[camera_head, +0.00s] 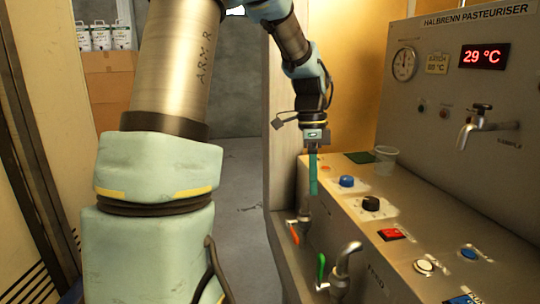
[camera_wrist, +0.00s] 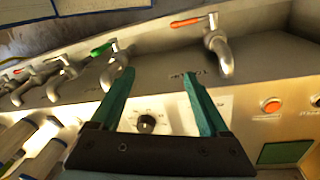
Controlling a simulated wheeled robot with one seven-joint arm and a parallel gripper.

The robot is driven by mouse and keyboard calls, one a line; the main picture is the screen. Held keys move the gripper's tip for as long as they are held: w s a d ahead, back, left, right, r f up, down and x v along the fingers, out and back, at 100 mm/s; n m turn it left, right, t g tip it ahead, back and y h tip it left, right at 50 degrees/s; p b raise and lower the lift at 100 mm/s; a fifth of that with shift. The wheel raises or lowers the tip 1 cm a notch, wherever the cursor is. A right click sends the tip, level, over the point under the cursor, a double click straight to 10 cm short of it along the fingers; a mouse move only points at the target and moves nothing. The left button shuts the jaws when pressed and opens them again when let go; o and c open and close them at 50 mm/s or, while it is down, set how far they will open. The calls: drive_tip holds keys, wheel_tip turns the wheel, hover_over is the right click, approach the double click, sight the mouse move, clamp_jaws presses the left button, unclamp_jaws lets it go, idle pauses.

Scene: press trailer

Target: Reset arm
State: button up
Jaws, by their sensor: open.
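My arm reaches out over the left edge of the steel pasteuriser console (camera_head: 440,235). My gripper (camera_head: 313,192) hangs at its end, near the console's far left corner, with its green fingers pointing down. In the wrist view my gripper (camera_wrist: 158,72) has its two fingers apart with nothing between them. A black dial (camera_wrist: 147,123) on a console panel shows behind the gap. Taps with an orange-red lever (camera_wrist: 188,22) and a green lever (camera_wrist: 101,49) lie beyond the fingertips.
In the head view, the orange-lever tap (camera_head: 294,234) and green-lever tap (camera_head: 321,266) stick out along the console's left side. A clear cup (camera_head: 385,159) stands at the back. A sample tap (camera_head: 474,127) juts from the upright panel. Grey floor (camera_head: 240,190) is clear on the left.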

drive_tip(key=s+a+f+n+t, duration=0.1)
drive_tip(key=s+a+f+n, duration=0.2)
drive_tip(key=a+n, duration=0.5)
drive_tip(key=s+a+f+n+t, duration=0.2)
drive_tip(key=s+a+n, duration=0.3)
drive_tip(key=a+n, duration=0.4)
drive_tip(key=shift+s+a+f+n, duration=0.3)
drive_tip(key=shift+f+n, duration=0.2)
drive_tip(key=shift+n, duration=0.4)
idle(0.4)
